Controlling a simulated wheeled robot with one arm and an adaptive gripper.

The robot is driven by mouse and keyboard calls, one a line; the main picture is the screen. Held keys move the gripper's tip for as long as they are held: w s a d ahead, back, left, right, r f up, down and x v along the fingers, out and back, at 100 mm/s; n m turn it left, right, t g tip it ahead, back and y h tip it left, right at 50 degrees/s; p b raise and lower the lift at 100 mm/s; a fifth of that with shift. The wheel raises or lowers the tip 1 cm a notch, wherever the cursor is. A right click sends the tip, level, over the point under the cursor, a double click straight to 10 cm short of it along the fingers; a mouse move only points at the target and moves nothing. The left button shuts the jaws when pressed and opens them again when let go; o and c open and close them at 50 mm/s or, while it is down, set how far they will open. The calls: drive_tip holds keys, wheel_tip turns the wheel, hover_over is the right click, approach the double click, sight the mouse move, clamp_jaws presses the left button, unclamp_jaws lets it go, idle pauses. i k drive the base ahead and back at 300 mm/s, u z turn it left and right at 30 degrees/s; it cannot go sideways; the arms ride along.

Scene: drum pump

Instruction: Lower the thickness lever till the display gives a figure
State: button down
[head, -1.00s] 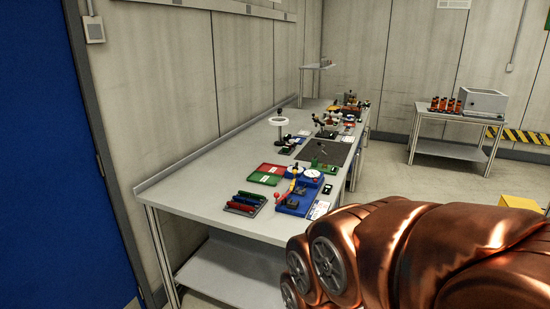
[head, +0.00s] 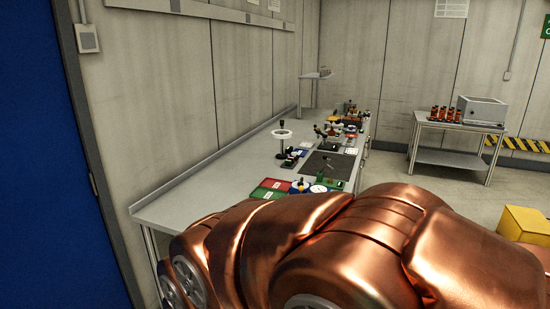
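The thickness lever and its display cannot be made out in the head view. A blue device with a white dial face (head: 318,188) shows just above my copper arm, on the long grey workbench (head: 190,196). The front part of the bench, where a red-knobbed lever stood on a blue base earlier, is hidden behind my arm. My gripper is not in view; only my arm's copper links fill the lower middle and right.
Red and green trays (head: 271,188) lie left of the dial. A dark mat (head: 322,165) and a ring-shaped magnifier stand (head: 282,134) are farther back. A side table (head: 455,163) with a grey box (head: 481,112) stands at the back right. A yellow box (head: 523,223) is at right.

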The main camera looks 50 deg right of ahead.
sight(324, 157)
drive_tip(key=z, duration=0.05)
drive_tip(key=i, duration=0.7)
drive_tip(key=z, duration=0.9)
drive_tip(key=i, duration=0.6)
drive_tip(key=z, duration=0.6)
